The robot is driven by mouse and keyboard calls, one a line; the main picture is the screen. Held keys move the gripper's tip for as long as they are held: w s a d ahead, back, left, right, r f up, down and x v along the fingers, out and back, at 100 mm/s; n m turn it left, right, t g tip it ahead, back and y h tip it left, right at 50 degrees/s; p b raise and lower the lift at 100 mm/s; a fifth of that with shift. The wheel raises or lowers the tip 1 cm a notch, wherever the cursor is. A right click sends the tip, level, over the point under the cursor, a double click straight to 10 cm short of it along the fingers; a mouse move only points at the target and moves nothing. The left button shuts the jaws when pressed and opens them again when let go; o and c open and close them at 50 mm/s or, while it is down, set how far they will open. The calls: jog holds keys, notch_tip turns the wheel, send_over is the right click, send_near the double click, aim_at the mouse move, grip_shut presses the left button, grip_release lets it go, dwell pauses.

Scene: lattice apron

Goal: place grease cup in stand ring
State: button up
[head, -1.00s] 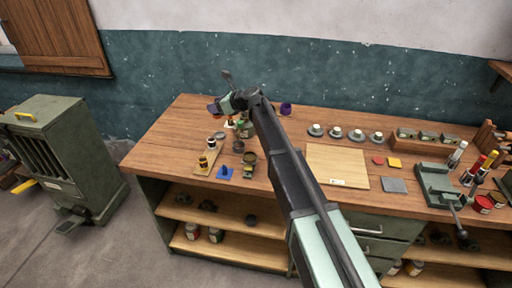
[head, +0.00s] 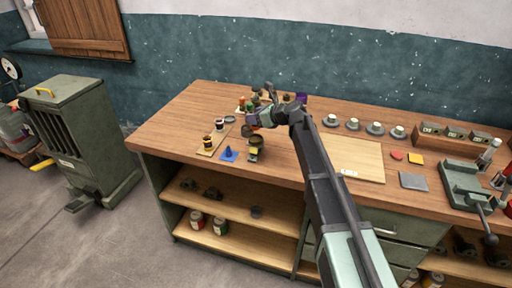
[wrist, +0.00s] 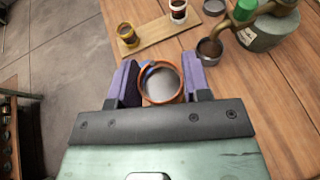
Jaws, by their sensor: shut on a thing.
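My gripper (wrist: 160,82) is shut on a round cup with an orange-brown rim (wrist: 143,93), which I take as the grease cup. It is upright, with a grey inside, between the two purple-padded fingers. In the head view my gripper (head: 251,123) hangs over the bench's left part.
A wooden strip (wrist: 153,38) bears a yellow cup (wrist: 128,36) and a white-labelled cup (wrist: 178,10). A grey open cup (wrist: 209,50) stands close by, beside a green-grey can (wrist: 268,32). A blue piece (head: 228,155) lies near the front edge. Saucered cups stand farther right.

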aim_at(256, 129)
notch_tip(256, 129, down, 6)
jog(key=b, duration=0.4)
jog(key=shift+f+b, duration=0.2)
jog(key=shift+b, duration=0.15)
jog(key=shift+r+p, duration=0.3)
jog(key=shift+f, duration=0.25)
jog(key=o, duration=1)
jog(key=shift+r, duration=0.1)
